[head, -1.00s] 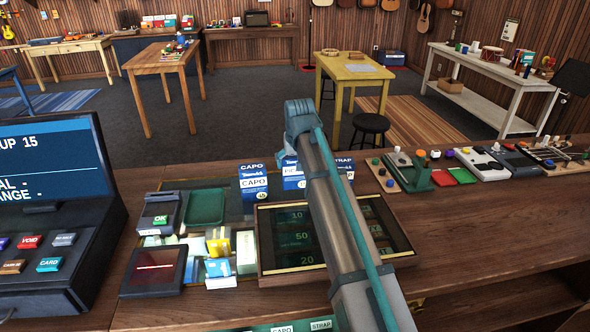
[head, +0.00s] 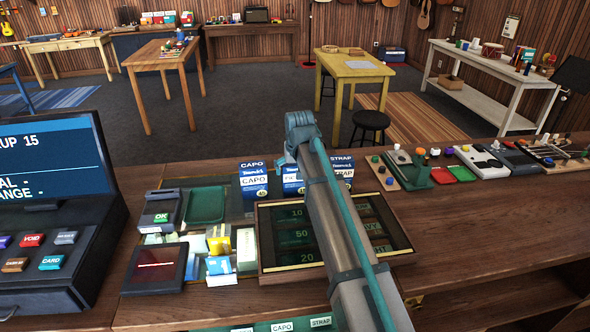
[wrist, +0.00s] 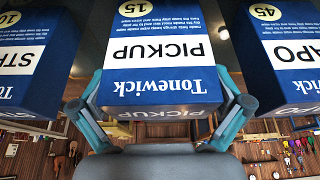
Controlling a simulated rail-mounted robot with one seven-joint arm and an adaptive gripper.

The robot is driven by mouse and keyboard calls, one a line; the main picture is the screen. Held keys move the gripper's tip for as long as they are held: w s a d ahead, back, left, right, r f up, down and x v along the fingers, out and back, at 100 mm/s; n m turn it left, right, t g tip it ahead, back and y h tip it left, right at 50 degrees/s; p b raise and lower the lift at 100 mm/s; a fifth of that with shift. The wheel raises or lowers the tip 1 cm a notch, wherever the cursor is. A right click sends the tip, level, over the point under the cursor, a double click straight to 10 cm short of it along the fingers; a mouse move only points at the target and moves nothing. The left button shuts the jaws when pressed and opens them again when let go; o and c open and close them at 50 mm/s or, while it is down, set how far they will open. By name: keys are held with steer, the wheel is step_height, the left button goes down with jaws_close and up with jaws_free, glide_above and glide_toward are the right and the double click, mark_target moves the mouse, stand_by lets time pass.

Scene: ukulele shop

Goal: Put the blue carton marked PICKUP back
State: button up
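The blue and white carton marked PICKUP (wrist: 150,60) is upside down in the wrist view's picture, between the fingers of my gripper (wrist: 160,90). The fingers lie along its two sides and appear to touch it.
A money tray (head: 264,262) stands just in front of the cartons. A green dish (head: 206,205) and a card reader (head: 160,213) are to the left. Pedals (head: 484,163) stand on the right. The wooden counter (head: 470,220) is bare at front right.

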steer(key=shift+r, duration=0.1)
steer(key=a+b+v, duration=0.1)
steer(key=b+v, duration=0.1)
steer(key=v, duration=1)
steer(key=shift+d, duration=0.45)
